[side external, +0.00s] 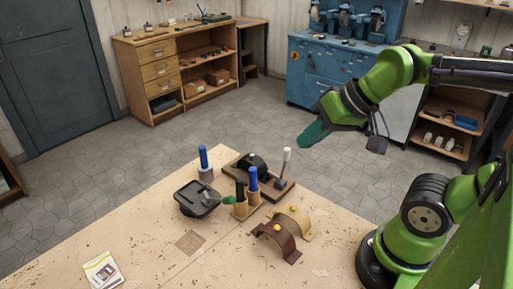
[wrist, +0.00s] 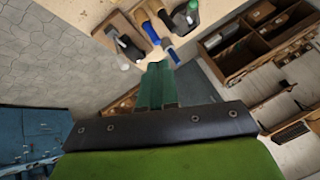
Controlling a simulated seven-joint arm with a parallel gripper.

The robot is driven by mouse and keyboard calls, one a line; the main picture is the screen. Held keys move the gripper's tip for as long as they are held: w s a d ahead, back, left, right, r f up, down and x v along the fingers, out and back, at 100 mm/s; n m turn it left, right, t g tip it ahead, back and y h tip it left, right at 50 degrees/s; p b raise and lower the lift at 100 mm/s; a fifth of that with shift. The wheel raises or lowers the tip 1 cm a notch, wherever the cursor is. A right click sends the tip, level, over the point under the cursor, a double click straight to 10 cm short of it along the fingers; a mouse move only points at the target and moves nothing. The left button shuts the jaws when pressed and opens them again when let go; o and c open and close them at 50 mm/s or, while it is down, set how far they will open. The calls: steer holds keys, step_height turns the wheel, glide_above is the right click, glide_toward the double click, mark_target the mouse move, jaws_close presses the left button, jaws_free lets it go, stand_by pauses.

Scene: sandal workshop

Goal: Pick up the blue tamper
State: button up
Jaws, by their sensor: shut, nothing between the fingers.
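The blue tamper (side external: 204,157) stands upright on the workbench near its far edge, a blue handle above a grey base. In the wrist view a blue handle (wrist: 173,56), which appears to be the tamper, lies just beyond my fingertips. My gripper (side external: 303,146) is shut and empty, up in the air to the right of the tamper and apart from it. Its green fingers (wrist: 157,68) show together in the wrist view.
A wooden holder (side external: 241,210) with blue and dark-handled tools stands right of the tamper. A dark tray (side external: 187,200) is in front. A wooden board (side external: 270,189) carries a black piece and a white-handled lever. Brown curved pieces (side external: 275,232) lie nearer. The bench's left front is mostly clear.

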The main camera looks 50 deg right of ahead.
steer(key=o, duration=1)
steer(key=shift+c, duration=0.2)
steer(key=m+g+h, duration=0.1)
steer(key=g+h, duration=0.1)
steer(key=g, duration=0.5)
glide_above(202, 146)
steer(key=shift+f, duration=0.9)
steer(key=f, duration=1)
steer(key=shift+w+d+f, duration=0.1)
steer(key=shift+w+f, duration=0.2)
steer(key=shift+f, duration=0.05)
steer(key=shift+s+a+f, duration=0.1)
steer(key=shift+s+f, duration=0.1)
steer(key=shift+f, duration=1.2)
steer(key=shift+s+a+f, duration=0.1)
steer(key=shift+s+f, duration=0.1)
steer(key=shift+f, duration=1.2)
